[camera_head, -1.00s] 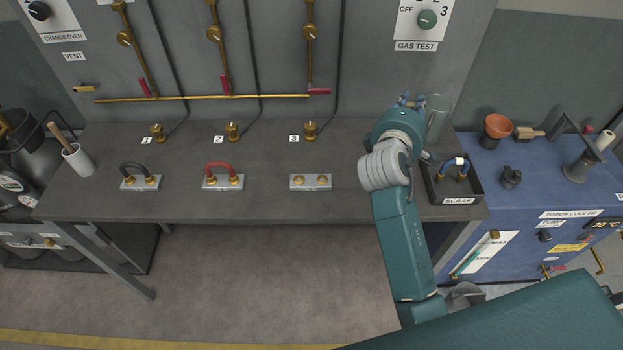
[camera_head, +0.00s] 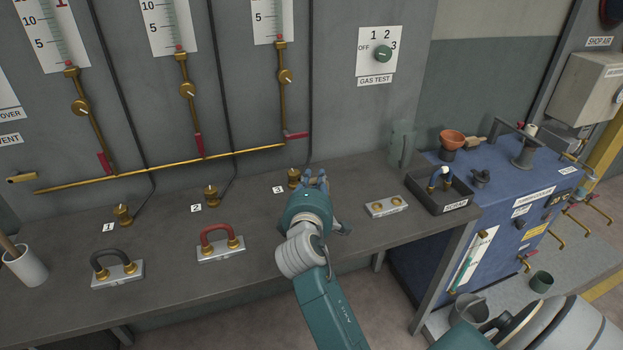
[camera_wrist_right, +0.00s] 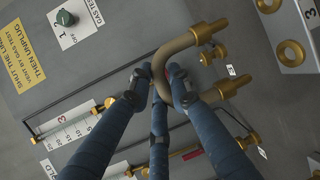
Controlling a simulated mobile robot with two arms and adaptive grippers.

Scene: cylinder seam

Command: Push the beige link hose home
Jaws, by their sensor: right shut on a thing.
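The beige link hose (camera_wrist_right: 171,49) is a U-shaped tube with a brass fitting on each end. My right gripper (camera_wrist_right: 158,88) is shut on its bend in the right wrist view, with the brass ends pointing away from the fingers. The grey block with two brass ports (camera_wrist_right: 291,53) lies apart from the hose ends; it also shows in the head view (camera_head: 386,206). In the head view my right gripper (camera_head: 316,180) is above the bench near the brass fitting by label 3, left of that block. The hose is not discernible there. My left gripper is not in view.
A black hose (camera_head: 117,255) and a red hose (camera_head: 218,233) sit on their blocks at the left. A scrap tray (camera_head: 458,209) with a blue hose and a clear cylinder (camera_head: 402,143) stand right of my arm. Gauges and brass pipes line the wall behind.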

